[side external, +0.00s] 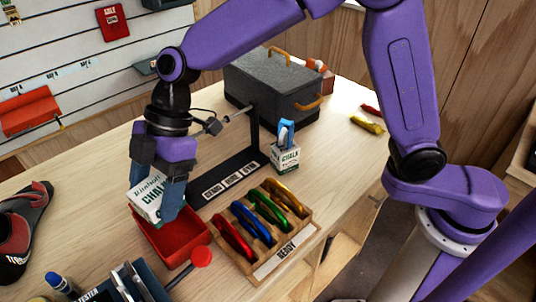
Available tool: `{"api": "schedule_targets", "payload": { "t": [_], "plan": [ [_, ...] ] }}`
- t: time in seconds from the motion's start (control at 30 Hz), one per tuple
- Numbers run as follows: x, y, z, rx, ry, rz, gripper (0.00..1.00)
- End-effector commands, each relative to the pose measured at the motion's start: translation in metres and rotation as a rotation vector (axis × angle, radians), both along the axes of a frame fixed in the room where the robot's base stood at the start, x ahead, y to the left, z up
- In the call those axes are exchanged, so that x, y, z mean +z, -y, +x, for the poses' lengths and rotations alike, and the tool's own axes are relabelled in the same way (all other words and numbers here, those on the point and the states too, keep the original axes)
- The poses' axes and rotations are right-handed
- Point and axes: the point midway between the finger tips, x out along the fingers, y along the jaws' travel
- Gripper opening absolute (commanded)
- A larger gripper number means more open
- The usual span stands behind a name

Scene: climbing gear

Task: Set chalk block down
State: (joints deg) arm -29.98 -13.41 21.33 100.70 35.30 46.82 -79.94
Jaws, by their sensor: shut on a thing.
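The block is tilted and held above or partly at the left rim of a red tray (189,250) on the table. The fingers hide part of the block. I cannot tell whether the block touches the tray.
A wooden rack (283,246) with several coloured carabiners stands right of the tray. A black stand (226,176) lies behind, with a small chalk box (285,158) beside it. A dark grey case (272,88) stands at the back. A climbing shoe (22,232) is at the left.

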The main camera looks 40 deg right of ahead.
Motion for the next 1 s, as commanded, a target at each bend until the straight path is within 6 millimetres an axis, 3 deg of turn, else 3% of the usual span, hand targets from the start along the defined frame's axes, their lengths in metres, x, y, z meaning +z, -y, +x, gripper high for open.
{"api": "schedule_targets", "payload": {
  "t": [0.17,0.37,0.57,0.77,1.0],
  "plan": [
    [0.015,-0.001,0.001,0.001,0.005,0.004,0.43],
    [0.052,-0.001,0.001,0.0,0.005,0.005,0.43],
    [0.05,0.037,0.022,-0.019,-0.001,0.0,0.43],
    [0.049,0.093,0.047,-0.042,0.0,0.001,0.43],
    [0.049,0.196,0.066,-0.076,0.0,0.001,0.43]
  ]
}}
